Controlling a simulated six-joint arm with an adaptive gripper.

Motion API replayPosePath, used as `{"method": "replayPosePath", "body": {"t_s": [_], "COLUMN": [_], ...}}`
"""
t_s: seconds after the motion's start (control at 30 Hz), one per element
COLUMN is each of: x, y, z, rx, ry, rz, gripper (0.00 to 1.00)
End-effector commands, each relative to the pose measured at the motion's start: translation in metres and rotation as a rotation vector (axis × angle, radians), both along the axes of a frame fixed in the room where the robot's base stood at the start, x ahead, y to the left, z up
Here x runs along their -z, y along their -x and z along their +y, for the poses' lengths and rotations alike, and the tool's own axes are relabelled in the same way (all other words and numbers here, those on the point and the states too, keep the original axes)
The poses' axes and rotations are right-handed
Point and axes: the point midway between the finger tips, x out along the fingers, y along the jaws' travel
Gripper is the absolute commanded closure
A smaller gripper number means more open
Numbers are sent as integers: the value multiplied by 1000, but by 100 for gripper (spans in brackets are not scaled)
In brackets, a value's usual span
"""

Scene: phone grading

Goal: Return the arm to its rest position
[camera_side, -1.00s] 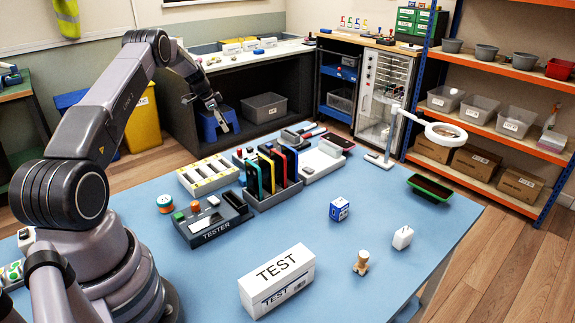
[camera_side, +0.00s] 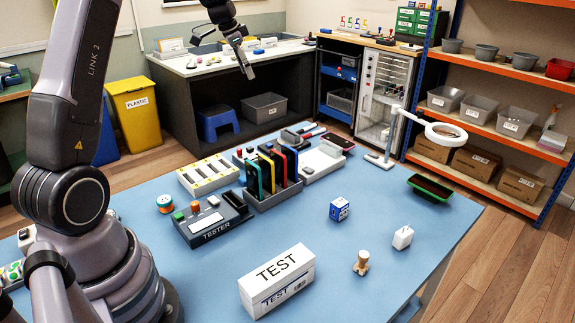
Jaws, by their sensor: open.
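My gripper (camera_side: 245,62) is high at the top of the picture, well above the blue work table (camera_side: 330,270). It points downward, and in the picture it overlaps the far counter. It is open, and nothing shows between its fingers. My upper arm stands nearly upright at the left, and the joint above it is out of the frame. My gripper touches nothing that I can see.
On the table stand a tester (camera_side: 211,221), a rack of phones (camera_side: 272,178), a white TEST box (camera_side: 277,281), a blue cube (camera_side: 339,209) and a wooden figure (camera_side: 361,263). A magnifier lamp (camera_side: 440,134) stands at the far right edge. The air above the table is clear.

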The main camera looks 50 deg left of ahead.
Motion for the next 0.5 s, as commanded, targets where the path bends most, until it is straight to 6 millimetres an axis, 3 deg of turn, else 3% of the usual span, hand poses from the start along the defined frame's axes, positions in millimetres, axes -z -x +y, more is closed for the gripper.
{"method": "replayPosePath", "body": {"t_s": [0.03,0.2,0.33,0.5], "x": [-24,-74,-91,-87], "y": [15,80,143,226], "z": [-29,-110,-158,-198], "rx": [-11,-86,-144,-220], "ry": [-9,-19,-18,-3], "rz": [-8,-26,-53,-101], "gripper": [53,53,53,53]}}
